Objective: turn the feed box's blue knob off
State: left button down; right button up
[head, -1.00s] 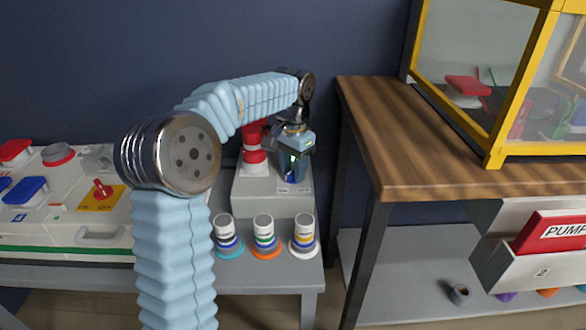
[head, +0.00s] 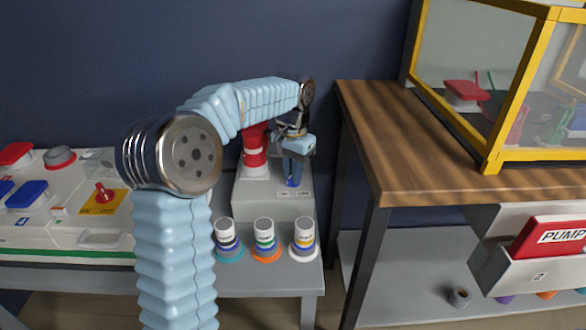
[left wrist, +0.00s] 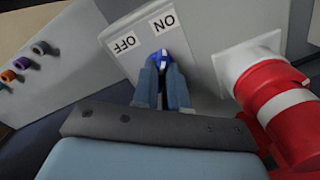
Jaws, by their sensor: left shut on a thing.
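The feed box is a grey box (head: 270,203) on the bench in the head view; its top also shows in the left wrist view (left wrist: 212,90). Its blue knob (left wrist: 160,55) sits beside the printed ON label (left wrist: 165,21) and OFF label (left wrist: 124,42). My left gripper (left wrist: 164,78) has its fingers shut on the knob, one on each side, and hides much of it. I cannot tell exactly which label the knob points to. In the head view my left gripper (head: 293,168) reaches down onto the box's right part.
A red plug with a white band (head: 255,150) stands in the box's socket, close left of the gripper. Several ringed cylinders, one at the middle (head: 264,235), stand in front. A switch panel (head: 65,222) lies left. A wooden table (head: 400,140) stands right.

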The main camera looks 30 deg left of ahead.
pick_arm(q)
jog(key=n+p, duration=0.2)
jog(key=n, duration=0.1)
jog(key=shift+r, duration=0.15)
jog(key=n+p, duration=0.1)
jog(key=n, duration=0.3)
jog(key=shift+p, duration=0.35)
jog(key=n+p, duration=0.2)
jog(key=n, duration=0.3)
jog(key=shift+n+p, duration=0.65)
jog(key=shift+n, duration=1.45)
jog(key=c, duration=1.2)
grip_release()
jog(key=shift+o, duration=0.2)
notch_tip(320, 180, up, 14)
jog(key=shift+f+p, duration=0.25)
jog(key=shift+p, duration=0.1)
